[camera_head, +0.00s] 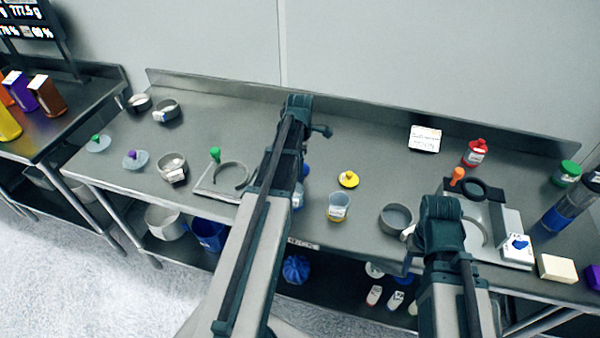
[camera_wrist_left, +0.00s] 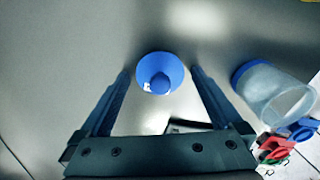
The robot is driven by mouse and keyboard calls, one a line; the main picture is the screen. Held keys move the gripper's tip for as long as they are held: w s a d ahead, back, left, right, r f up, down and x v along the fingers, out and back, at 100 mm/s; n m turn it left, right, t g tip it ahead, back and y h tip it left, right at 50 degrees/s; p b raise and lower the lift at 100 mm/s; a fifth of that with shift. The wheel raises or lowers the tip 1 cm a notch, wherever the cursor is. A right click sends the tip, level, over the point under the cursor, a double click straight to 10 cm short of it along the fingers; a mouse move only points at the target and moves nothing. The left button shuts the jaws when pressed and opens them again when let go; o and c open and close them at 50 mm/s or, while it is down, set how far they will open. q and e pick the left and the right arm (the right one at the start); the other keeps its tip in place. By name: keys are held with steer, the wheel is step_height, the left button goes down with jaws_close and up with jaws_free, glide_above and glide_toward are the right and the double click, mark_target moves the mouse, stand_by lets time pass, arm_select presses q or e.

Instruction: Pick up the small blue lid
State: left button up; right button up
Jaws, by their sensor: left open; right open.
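The small blue lid (camera_wrist_left: 160,73) is a round blue disc with a knob, lying on the steel table in the left wrist view. My left gripper (camera_wrist_left: 160,76) is open, with one finger on each side of the lid and visible gaps between. I cannot tell how far above the table the fingertips are. In the head view a blue patch (camera_head: 305,170) beside my left arm appears to be the lid, mostly hidden. My right gripper (camera_head: 408,262) is open and small in the head view, near the table's front edge.
A yellow lid (camera_head: 348,179) and a yellow-based cup (camera_head: 338,206) are right of my left arm. A grey bowl (camera_head: 396,218) is near my right arm.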

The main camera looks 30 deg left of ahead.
steer(key=shift+r, duration=0.1)
arm_select(q)
steer(key=c, duration=1.3)
steer(key=shift+o, duration=0.2)
steer(key=shift+r, duration=0.15)
